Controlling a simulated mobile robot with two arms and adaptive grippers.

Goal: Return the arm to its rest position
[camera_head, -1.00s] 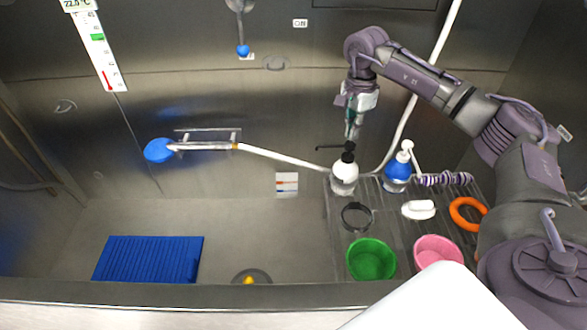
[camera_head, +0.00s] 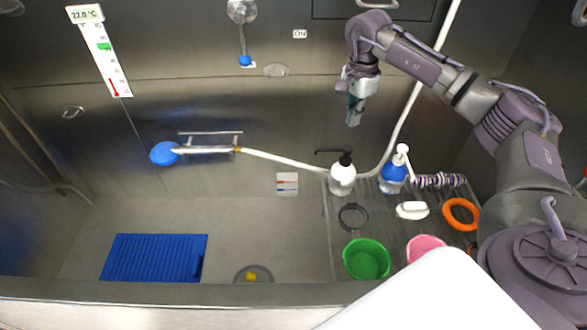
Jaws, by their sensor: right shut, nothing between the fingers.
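My right arm comes in from the right and arches over the rack. My right gripper (camera_head: 353,116) points down, shut and empty, above the white pump bottle (camera_head: 343,178) with its black pump head. There is a visible gap between the fingertips and the pump head. The bottle stands upright at the back left of the rack. A blue bottle (camera_head: 392,178) with a white pump stands to its right. My left gripper is not in view.
The slatted rack (camera_head: 335,222) also holds a black ring (camera_head: 353,217), a green bowl (camera_head: 366,260), a pink bowl (camera_head: 424,246), a white brush (camera_head: 412,210) and an orange ring (camera_head: 460,214). A blue mat (camera_head: 153,258) lies left.

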